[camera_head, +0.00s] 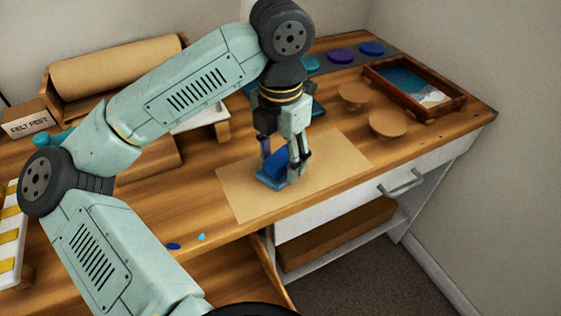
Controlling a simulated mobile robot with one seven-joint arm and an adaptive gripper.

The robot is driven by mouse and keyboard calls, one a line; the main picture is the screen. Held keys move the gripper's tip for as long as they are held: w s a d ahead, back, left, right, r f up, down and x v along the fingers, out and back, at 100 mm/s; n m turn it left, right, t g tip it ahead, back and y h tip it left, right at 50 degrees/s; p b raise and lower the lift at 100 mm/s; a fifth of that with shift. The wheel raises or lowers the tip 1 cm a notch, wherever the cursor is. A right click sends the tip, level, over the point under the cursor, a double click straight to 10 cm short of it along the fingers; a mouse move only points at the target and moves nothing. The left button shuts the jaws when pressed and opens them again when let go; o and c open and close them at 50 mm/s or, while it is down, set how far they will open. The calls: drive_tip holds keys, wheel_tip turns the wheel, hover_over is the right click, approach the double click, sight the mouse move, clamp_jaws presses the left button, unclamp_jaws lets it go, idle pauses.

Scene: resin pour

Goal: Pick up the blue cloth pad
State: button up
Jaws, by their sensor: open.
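The blue cloth pad (271,181) lies on a tan paper sheet (239,201) on the wooden workbench. A darker blue upright part shows between the fingers above it. My gripper (283,174) points down right over the pad, with its fingers on either side of the blue part. It is open. The fingers hide part of the pad, and I cannot tell whether they touch it.
A wooden tray (455,107) with a blue and white panel sits at the back right. Two round tan discs (388,124) lie near it. Blue and purple discs (341,55) line the back. A paper roll (118,68) stands at the left. Blue spots (174,246) mark the front edge.

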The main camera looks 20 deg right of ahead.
drive_tip(key=shift+f, duration=0.1)
drive_tip(key=shift+c, duration=0.3)
clamp_jaws()
idle(0.4)
